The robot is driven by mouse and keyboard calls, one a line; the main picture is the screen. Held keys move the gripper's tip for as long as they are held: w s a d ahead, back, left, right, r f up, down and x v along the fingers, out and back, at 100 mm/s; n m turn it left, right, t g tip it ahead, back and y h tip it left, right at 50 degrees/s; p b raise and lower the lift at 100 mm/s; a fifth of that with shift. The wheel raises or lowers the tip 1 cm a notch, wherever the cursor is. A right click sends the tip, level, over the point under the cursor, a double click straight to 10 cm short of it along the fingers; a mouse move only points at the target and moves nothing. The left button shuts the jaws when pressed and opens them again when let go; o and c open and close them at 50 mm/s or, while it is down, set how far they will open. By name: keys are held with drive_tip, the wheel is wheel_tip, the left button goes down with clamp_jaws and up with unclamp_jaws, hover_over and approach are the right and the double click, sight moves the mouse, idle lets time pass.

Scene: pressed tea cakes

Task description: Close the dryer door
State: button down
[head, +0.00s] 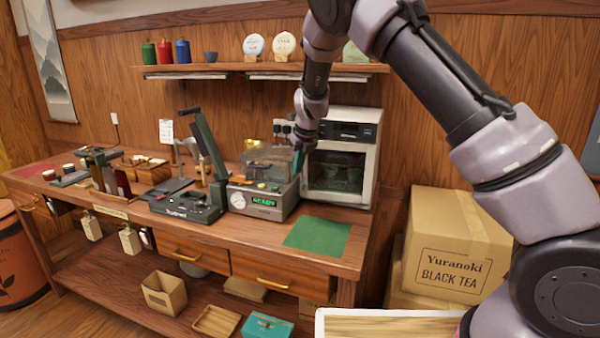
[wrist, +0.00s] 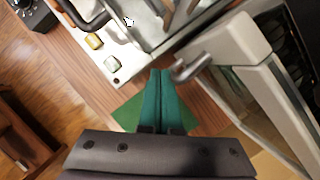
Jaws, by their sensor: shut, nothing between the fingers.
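The dryer (head: 368,119) is a white cabinet at the back right of the bench. Its door (head: 337,196) has a white frame around a dark window. The door also shows at the right of the wrist view (wrist: 246,95), with a metal handle (wrist: 190,67) near its upper left corner. I cannot tell whether the door is flush or slightly ajar. My gripper (head: 298,160) is at the door's left side, between the dryer and the grey machine. In the wrist view its teal fingers (wrist: 160,72) are shut and empty, just left of the handle. Contact is unclear.
A green mat (head: 318,235) lies on clear bench at front. Cardboard boxes (head: 455,235) stand on the right, and a shelf (head: 260,67) hangs above.

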drive_tip(key=shift+w, duration=1.4)
drive_tip(key=shift+s, duration=0.15)
